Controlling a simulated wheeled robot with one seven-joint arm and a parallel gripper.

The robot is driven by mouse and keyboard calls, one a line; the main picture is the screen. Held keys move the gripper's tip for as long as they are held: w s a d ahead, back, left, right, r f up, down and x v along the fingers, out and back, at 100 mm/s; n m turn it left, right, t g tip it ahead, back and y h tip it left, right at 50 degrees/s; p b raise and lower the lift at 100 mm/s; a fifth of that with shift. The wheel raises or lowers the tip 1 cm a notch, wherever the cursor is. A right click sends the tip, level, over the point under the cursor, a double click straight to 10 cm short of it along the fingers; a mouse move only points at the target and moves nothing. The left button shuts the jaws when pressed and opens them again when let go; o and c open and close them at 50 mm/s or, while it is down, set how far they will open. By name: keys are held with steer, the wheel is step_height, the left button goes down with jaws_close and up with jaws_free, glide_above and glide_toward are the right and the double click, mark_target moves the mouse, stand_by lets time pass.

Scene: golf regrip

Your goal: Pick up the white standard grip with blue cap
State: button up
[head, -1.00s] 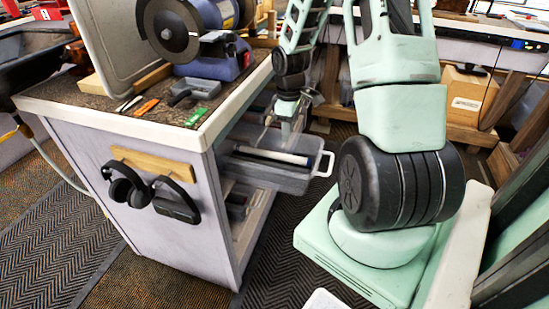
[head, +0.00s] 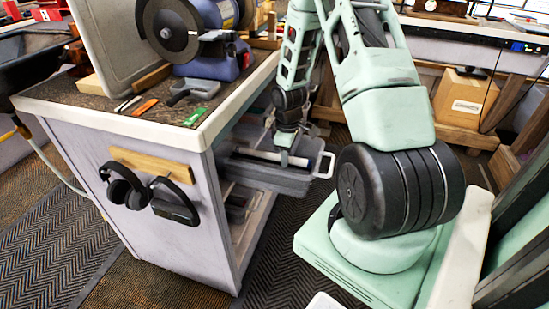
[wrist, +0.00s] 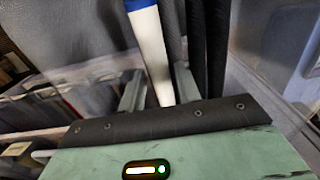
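The white grip (wrist: 153,50) with its blue cap (wrist: 138,5) runs down through the middle of the wrist view, slightly tilted. My gripper (wrist: 157,72) has one finger on each side of it. The fingers stand apart, with a narrow gap showing on the right, so it looks open around the grip. In the head view the white grip (head: 262,154) lies in a grey tray (head: 265,178) on the side of the bench. My gripper (head: 284,160) reaches down into that tray; its fingertips are hard to make out there.
Dark grips (wrist: 206,45) lie close to the right of the white one. The tray's white handle (head: 327,165) sticks out on the right. The bench (head: 150,130) carries a grinder (head: 205,35); headphones (head: 125,185) hang on its end. A cardboard box (head: 463,97) stands on a rear shelf.

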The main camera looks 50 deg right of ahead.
steer(key=c, duration=0.7)
step_height(320, 180, up, 10)
steer(key=shift+r+p, duration=0.1)
steer(key=shift+p, duration=0.65)
step_height(320, 180, up, 5)
steer(key=p, duration=0.5)
jaws_close()
steer(key=shift+s, duration=0.1)
